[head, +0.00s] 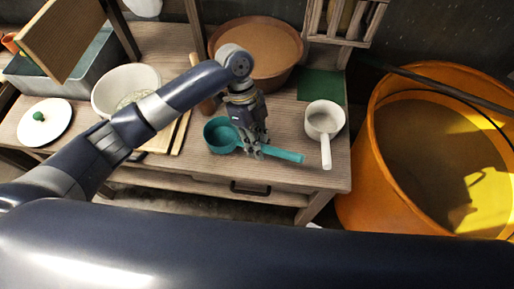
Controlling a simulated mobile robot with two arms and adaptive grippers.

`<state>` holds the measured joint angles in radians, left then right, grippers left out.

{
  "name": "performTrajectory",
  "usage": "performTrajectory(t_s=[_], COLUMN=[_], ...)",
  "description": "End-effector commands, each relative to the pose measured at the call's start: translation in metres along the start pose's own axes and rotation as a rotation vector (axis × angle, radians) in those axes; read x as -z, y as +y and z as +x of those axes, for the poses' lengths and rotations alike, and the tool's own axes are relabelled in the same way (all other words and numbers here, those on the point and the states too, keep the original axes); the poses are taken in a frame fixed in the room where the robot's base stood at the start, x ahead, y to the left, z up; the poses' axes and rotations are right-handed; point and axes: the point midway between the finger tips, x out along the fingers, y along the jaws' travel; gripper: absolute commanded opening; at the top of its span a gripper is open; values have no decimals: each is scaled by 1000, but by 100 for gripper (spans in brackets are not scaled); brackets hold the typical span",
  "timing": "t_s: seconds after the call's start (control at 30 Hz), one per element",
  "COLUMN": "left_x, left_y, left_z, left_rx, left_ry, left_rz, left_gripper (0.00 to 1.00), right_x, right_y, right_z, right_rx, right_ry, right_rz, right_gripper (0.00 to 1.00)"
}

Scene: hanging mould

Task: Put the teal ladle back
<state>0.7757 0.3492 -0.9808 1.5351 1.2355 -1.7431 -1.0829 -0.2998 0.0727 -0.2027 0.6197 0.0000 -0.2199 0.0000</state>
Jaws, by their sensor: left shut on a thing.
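The teal ladle (217,134) has a round cup and a straight handle (284,155) that points right. It is over the front part of the wooden table; I cannot tell whether it touches the tabletop. My left gripper (255,151) points down and is shut on the ladle's handle near the cup. The gripper hides part of the handle. My right gripper is not in view.
A white ladle (324,121) lies right of the teal one, near a green mat (320,86). A brown basin (283,52) stands behind, a white bowl (118,86) to the left. A large orange tub (357,185) stands beyond the table's right edge.

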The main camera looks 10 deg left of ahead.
Motion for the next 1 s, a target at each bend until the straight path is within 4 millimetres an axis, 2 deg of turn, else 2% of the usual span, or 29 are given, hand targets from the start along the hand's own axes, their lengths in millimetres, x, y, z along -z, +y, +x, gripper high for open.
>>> performTrajectory(t_s=[0.13, 0.33, 0.67, 0.7, 0.77, 1.0], left_x=[-3, -11, -14, -14, -14, -14], left_y=[-2, -7, -8, -8, -8, -8], left_z=[8, 30, 35, 35, 34, 34], left_rx=[-3, -1, 1, 1, 1, 1], left_ry=[-1, -1, -1, -1, -1, -1], left_rz=[-2, -1, 0, 0, 0, 0], left_gripper=[0, 0, 0, 21, 35, 37], right_x=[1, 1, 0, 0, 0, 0], right_y=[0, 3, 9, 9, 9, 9], right_z=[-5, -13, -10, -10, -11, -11], right_rx=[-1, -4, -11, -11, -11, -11], right_ry=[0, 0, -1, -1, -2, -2], right_rz=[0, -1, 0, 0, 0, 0], right_gripper=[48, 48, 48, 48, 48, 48])
